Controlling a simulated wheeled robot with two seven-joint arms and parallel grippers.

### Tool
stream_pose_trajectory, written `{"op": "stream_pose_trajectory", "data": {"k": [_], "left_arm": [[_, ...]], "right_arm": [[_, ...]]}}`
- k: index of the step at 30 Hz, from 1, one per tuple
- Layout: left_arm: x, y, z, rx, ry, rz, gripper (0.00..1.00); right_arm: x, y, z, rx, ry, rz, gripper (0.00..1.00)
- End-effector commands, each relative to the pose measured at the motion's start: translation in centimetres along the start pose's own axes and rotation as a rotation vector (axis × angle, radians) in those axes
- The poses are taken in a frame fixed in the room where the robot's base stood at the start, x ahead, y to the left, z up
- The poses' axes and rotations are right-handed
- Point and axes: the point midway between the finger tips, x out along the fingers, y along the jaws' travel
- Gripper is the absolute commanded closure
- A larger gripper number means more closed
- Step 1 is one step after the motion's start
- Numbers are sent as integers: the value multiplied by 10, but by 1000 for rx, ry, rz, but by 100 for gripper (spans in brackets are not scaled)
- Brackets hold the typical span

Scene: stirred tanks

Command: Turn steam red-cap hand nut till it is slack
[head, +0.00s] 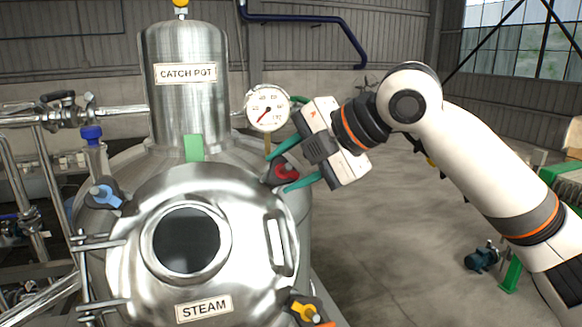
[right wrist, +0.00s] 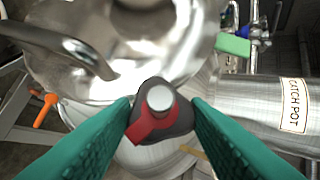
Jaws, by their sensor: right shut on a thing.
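The steam vessel, labelled STEAM (head: 204,308), has a domed steel lid (head: 150,215) with a round dark window. Its red-cap hand nut (head: 287,172) sits at the lid's upper right edge. In the right wrist view the nut (right wrist: 150,126) is a dark lobed knob with a red marking and a pale round stud end in its middle. My right gripper (head: 281,171) has its green fingers on both sides of the nut and is shut on it. The fingers (right wrist: 160,120) hide part of its sides. My left gripper is not in view.
A lid handle (head: 276,246) is near the red nut. A pressure gauge (head: 268,108) stands close beside my right gripper. The catch pot (head: 186,100) rises behind.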

Motion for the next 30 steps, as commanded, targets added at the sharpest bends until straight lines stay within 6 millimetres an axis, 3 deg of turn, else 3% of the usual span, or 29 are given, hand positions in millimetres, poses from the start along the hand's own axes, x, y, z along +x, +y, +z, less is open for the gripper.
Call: {"op": "stream_pose_trajectory", "data": {"k": [17, 18, 21, 30], "left_arm": [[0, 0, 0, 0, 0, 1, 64], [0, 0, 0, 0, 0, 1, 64], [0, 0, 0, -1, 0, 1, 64], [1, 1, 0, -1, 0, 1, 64]], "right_arm": [[0, 0, 0, -28, 1, 18, 81], [0, 0, 0, -28, 1, 18, 55], [0, 0, 0, -28, 1, 18, 38], [-1, 0, 0, -27, 1, 17, 36]]}}
